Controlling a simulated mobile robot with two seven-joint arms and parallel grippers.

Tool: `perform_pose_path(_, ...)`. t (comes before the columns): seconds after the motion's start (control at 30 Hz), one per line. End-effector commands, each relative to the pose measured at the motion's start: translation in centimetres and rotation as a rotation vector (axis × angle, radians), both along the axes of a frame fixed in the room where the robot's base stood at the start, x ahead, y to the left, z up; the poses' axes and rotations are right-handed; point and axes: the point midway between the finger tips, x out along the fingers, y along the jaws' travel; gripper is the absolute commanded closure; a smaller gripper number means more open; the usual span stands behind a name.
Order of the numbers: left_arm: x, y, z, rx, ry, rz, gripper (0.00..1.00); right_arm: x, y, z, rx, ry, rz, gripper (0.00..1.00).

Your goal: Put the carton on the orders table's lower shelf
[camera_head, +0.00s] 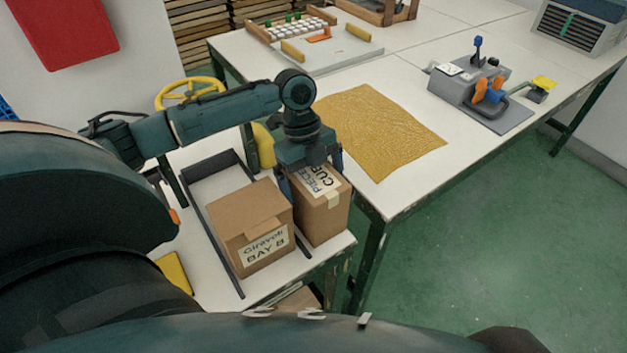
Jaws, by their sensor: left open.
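A brown carton (325,218) with a white label on its top stands upright on the right part of the near white table (325,256). My left gripper (311,175) is above it, pointing down, with a finger at each side of the carton's top. The gripper is open; I cannot tell whether the fingers touch the carton. A second brown carton (232,210), labelled "Giravolt BAY 8", stands just left of it. Under the near table a lower level shows partly, with something brown (298,300) on it; most is hidden. My right gripper is out of view.
A dark rack or tray frame (222,232) lies around the labelled carton. Behind is a long white table with a yellow cloth (378,128), a grey fixture (480,98) and a board with small parts (318,42). Green floor (470,240) is clear at right.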

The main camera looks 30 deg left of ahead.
Motion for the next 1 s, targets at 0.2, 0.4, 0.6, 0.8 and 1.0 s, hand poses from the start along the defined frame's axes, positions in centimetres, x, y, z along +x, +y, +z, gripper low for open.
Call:
perform_pose_path(0.2, 0.4, 0.7, 2.4, 0.000, -0.005, 0.000, 0.00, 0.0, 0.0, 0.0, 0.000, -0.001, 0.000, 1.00)
perform_pose_path(0.4, 0.9, 1.9, 6.6, 0.000, -0.005, 0.001, 0.00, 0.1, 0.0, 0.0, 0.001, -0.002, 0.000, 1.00)
perform_pose_path(0.6, 1.3, 2.8, 10.0, -0.001, -0.004, 0.001, 0.00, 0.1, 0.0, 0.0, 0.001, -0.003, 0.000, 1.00)
perform_pose_path(0.8, 1.4, 3.3, 11.5, 0.000, -0.001, 0.000, 0.00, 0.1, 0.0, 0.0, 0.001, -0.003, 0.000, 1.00)
perform_pose_path(1.0, 1.4, 3.3, 11.7, -0.001, 0.000, 0.000, 0.00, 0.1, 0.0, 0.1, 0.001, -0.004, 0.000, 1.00)
